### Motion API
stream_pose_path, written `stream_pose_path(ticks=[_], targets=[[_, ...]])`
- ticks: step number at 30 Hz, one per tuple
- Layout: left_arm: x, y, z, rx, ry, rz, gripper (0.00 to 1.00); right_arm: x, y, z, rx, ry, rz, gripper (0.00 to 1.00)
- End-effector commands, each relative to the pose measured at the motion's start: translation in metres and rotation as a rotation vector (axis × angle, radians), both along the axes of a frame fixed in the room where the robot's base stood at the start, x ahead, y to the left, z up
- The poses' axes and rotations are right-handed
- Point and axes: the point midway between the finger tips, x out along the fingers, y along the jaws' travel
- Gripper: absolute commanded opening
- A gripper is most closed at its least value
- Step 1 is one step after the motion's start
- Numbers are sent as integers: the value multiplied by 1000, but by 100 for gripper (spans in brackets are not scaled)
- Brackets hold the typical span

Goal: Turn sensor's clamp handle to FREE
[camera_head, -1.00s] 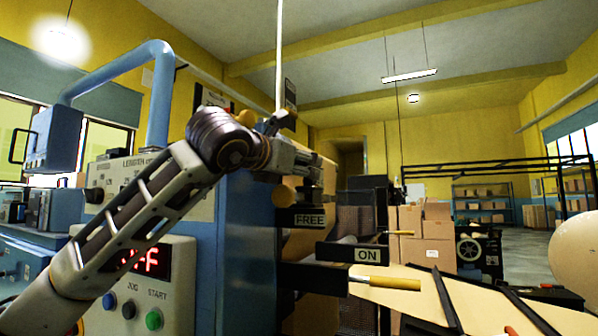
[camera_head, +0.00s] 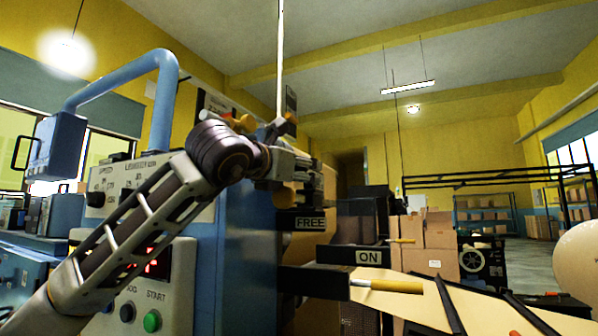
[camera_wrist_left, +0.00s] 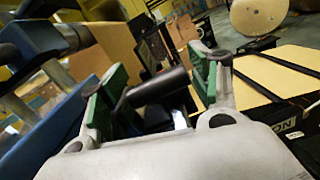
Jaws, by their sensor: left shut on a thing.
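My left gripper (camera_head: 308,180) is beside the blue machine frame, just above the black FREE label (camera_head: 311,223). In the left wrist view, the green pads of my left gripper (camera_wrist_left: 160,80) are closed about a dark round bar (camera_wrist_left: 158,88), which I take for the clamp handle. Its far end and pivot are hidden. The black ON label (camera_head: 369,257) is lower and to the right of FREE. A yellow-gripped lever (camera_head: 390,285) sticks out below ON. My right gripper is not in view.
The blue machine housing (camera_head: 248,255) and its control panel with a green START button (camera_head: 152,321) are close to my left arm. A brown sheet (camera_head: 405,300) with dark bars lies at the lower right. Cardboard boxes (camera_head: 430,258) stand behind.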

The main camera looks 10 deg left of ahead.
Motion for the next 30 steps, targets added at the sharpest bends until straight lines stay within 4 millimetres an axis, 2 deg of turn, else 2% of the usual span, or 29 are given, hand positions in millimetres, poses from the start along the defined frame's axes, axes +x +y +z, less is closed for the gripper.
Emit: stream_pose_path(ticks=[1, 2, 5, 20, 30], targets=[[2, 3, -1, -1, 2, 6, 19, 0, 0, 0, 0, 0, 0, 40], [2, 3, -1, 0, 3, 7, 66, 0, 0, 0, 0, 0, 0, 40], [2, 3, -1, -1, 2, 6, 78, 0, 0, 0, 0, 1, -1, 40], [0, 1, 0, 0, 1, 2, 78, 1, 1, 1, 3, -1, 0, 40], [0, 1, 19, 0, 0, 3, 78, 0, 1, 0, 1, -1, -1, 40]])
